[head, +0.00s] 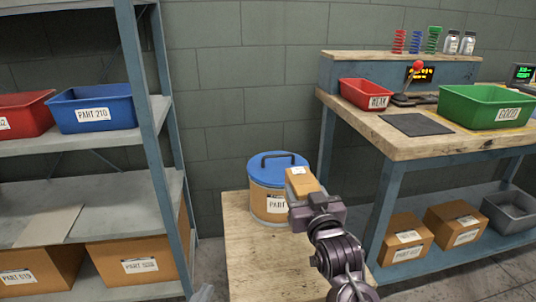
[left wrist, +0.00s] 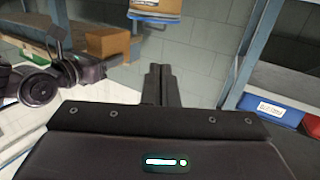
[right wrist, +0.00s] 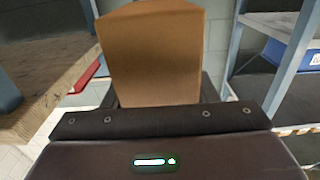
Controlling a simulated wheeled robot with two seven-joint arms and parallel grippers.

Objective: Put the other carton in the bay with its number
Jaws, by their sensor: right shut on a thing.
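A small brown carton (head: 301,182) with a white label on top is held in my right gripper (head: 314,204). The label is too small to read. In the right wrist view the carton (right wrist: 152,55) stands up between the fingers, a plain side facing the camera. In the head view it is in front of the blue-lidded drum, above the small wooden table. My left gripper (left wrist: 160,85) shows in the left wrist view with its fingers together and empty. The left shelf rack (head: 147,100) has large cartons labelled PART 619 (head: 40,272) and PART 603 (head: 138,262) low down.
The drum (head: 268,205) stands on the wooden table (head: 262,265). Blue (head: 91,108) and red (head: 22,114) bins sit on the rack's upper shelf; its middle shelf is mostly clear. Two cartons (head: 405,238) (head: 456,224) and a grey bin (head: 512,211) fill the workbench's lower shelf.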

